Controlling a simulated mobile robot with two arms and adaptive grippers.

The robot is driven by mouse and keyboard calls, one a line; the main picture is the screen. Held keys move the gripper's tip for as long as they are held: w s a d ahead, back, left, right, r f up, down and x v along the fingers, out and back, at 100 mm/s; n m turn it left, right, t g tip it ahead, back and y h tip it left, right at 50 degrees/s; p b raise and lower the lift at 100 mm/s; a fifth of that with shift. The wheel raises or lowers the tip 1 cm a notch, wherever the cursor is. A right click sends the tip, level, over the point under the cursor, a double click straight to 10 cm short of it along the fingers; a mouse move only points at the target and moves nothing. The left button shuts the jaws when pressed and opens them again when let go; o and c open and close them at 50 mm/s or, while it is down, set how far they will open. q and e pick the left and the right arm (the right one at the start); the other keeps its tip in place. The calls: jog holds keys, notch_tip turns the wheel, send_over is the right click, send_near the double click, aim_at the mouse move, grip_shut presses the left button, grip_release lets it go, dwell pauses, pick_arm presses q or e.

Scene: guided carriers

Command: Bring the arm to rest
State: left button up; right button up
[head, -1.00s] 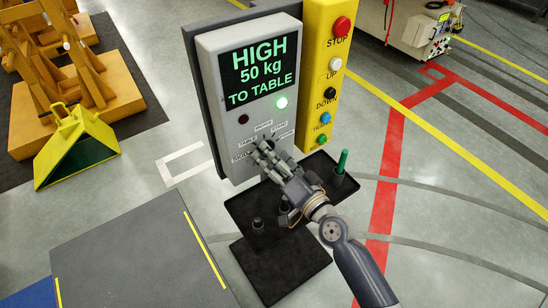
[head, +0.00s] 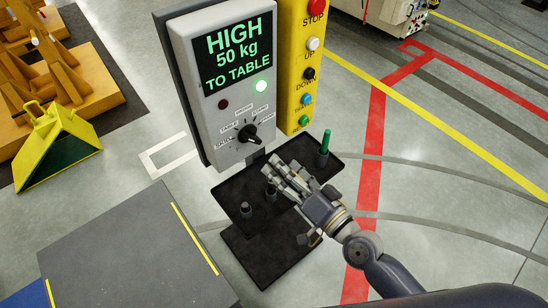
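My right arm comes in from the lower right in the head view. Its gripper (head: 281,172) is over the black tray (head: 232,187) below the control box, apart from the box's dial. I cannot tell from this angle how far its fingers are parted. The black rotary dial (head: 248,134) on the grey control box (head: 187,62) is uncovered, with several printed labels around it. The box's screen (head: 238,50) reads "HIGH 50 kg TO TABLE", and a green lamp (head: 262,86) is lit. My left gripper is not in view.
A yellow button panel (head: 295,75) stands right of the box. A green peg (head: 325,143) and dark pegs (head: 246,209) stand on the tray. A grey platform (head: 130,245) is at lower left, a yellow-green wedge (head: 58,150) at left.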

jog(key=shift+s+d, duration=0.35)
jog(key=shift+s, duration=0.15)
jog(key=s+d+f+n+g+h, duration=0.1)
jog(key=d+f+g+h, duration=0.2)
jog(key=f, duration=1)
jog(key=d+f+g+h, duration=0.15)
jog(key=d+f, duration=0.35)
jog(key=f, duration=0.8)
jog(key=s+d+f+n+g+h, duration=0.1)
jog(key=s+d+f+g+h, duration=0.15)
jog(key=s+f, duration=0.4)
jog(key=s+d+f+n+g+h, duration=0.1)
jog(key=s+d+f, duration=0.25)
jog(key=f, duration=0.55)
jog(key=s+d+f+n+g, duration=0.1)
jog(key=s+f, duration=0.3)
jog(key=s, duration=0.4)
jog(key=s+f+g+h, duration=0.1)
jog(key=s+f+g, duration=0.2)
jog(key=s, duration=0.6)
jog(key=s+d+f+n+g+h, duration=0.1)
jog(key=s+f+g, duration=0.1)
jog(key=s+f, duration=0.4)
jog(key=s, duration=0.3)
jog(key=shift+d+f+n+b, duration=0.3)
jog(key=shift+f, duration=0.1)
jog(key=shift+c, duration=0.2)
